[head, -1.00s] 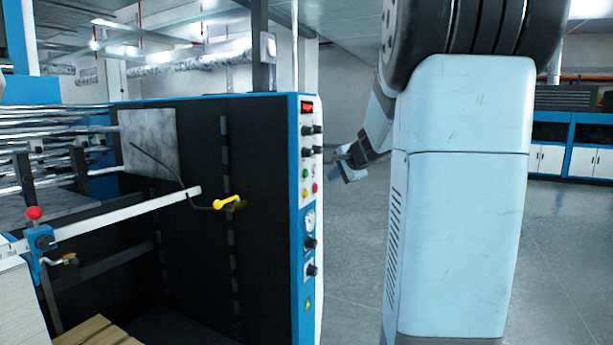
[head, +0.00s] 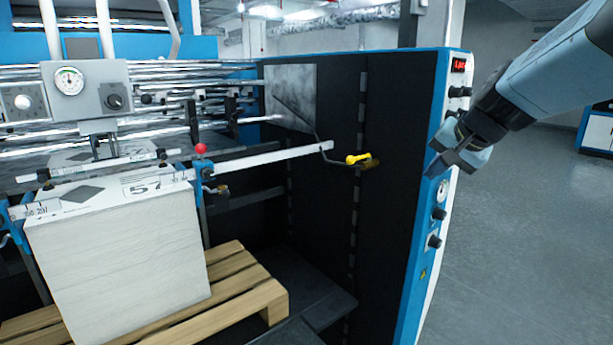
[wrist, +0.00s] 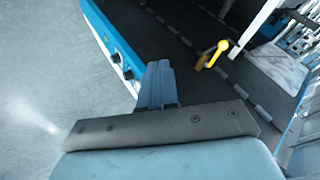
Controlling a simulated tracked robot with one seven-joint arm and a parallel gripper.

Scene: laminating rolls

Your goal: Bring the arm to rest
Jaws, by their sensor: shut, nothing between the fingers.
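My gripper (head: 449,163) hangs at the right in the head view, at the end of my arm coming in from the upper right. It overlaps the machine's control panel (head: 440,215) in the picture; whether it touches the panel I cannot tell. In the wrist view my gripper (wrist: 158,70) has its fingers together with nothing between them. Some of the panel's buttons are hidden behind my gripper in the head view.
The black machine side wall (head: 395,120) carries a yellow handle (head: 357,159). A paper stack (head: 130,260) stands on a wooden pallet (head: 275,295) at the left. A red-knobbed lever (head: 200,149) stands beside it. Grey floor (head: 530,250) at the right is clear.

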